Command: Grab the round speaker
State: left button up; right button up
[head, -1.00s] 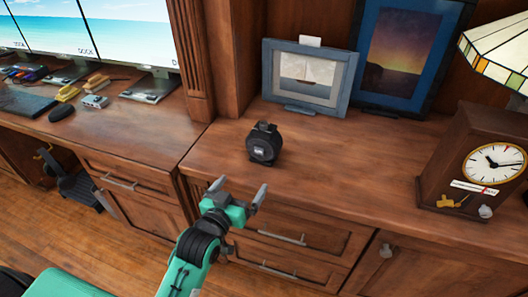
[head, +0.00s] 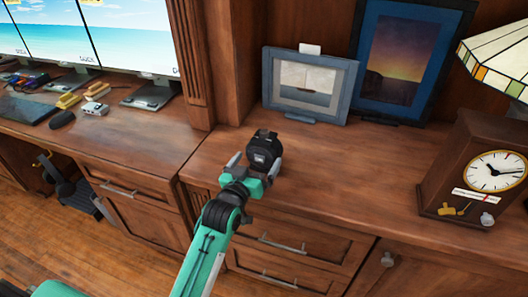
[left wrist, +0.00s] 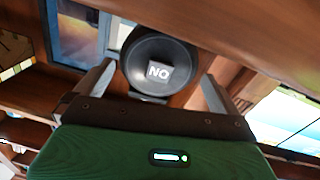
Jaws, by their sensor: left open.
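The round speaker (head: 264,147) is black and stands upright on the wooden counter (head: 345,165) near its front edge. In the left wrist view the speaker (left wrist: 158,62) shows its round front with a light label, between the two fingers. My left gripper (head: 255,162) is open, with one finger on each side of the speaker. I cannot tell whether either finger touches it. The speaker's lower part is partly hidden by the gripper in the head view. My right gripper is not in view.
A framed sailboat picture (head: 308,86) and a dark blue framed picture (head: 398,55) stand behind the speaker. A wooden clock (head: 472,172) is at the right, under a stained-glass lampshade (head: 500,55). Monitors (head: 130,35) stand on the left desk. The counter between speaker and clock is clear.

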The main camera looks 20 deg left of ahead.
aim_at(259, 158)
pick_arm(q)
jog(key=w, duration=0.4)
jog(key=shift+w+d+r, duration=0.1)
jog(key=shift+w+d, duration=0.05)
jog(key=shift+d, duration=0.1)
jog(key=c, duration=0.8)
jog(key=shift+r, duration=0.15)
jog(key=shift+c, duration=0.2)
